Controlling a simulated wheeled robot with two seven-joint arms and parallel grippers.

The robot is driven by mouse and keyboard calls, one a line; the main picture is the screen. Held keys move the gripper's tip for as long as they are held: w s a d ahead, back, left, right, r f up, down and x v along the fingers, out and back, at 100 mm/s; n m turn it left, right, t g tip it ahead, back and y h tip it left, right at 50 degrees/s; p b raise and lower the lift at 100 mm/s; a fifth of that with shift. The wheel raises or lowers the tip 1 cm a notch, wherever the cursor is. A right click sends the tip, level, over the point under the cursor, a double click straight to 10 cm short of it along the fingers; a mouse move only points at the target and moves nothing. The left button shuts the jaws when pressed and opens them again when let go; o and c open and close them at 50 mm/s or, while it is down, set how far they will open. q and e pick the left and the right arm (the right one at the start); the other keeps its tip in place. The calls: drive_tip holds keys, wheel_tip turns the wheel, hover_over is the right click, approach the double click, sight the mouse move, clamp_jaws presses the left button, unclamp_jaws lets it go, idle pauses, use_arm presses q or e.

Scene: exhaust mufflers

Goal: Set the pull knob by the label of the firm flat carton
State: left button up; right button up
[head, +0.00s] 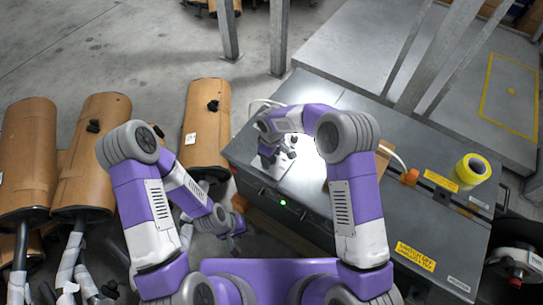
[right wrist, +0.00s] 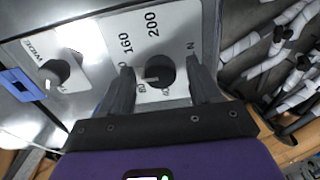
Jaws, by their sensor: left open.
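A black round knob (right wrist: 159,72) with a white pointer line sits on a pale dial plate (right wrist: 182,32) printed with 160, 200 and other partly hidden marks. The pointer is toward the left, near a mark that looks like 80. My right gripper (right wrist: 163,85) is open, with one finger on each side of the knob and gaps showing. In the head view my right gripper (head: 270,160) is over the bright panel on the grey machine. A brown carton-like piece (head: 383,160) is mostly hidden behind my right arm; no label is readable. My left gripper (head: 238,226) is open and empty, low beside the machine.
The grey machine (head: 430,215) carries a yellow tape roll (head: 472,168) and a green light (head: 283,203). Open floor lies behind.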

wheel_tip(320, 180, up, 8)
drive_tip(key=shift+f+p, duration=0.15)
drive_tip(key=shift+p, duration=0.8)
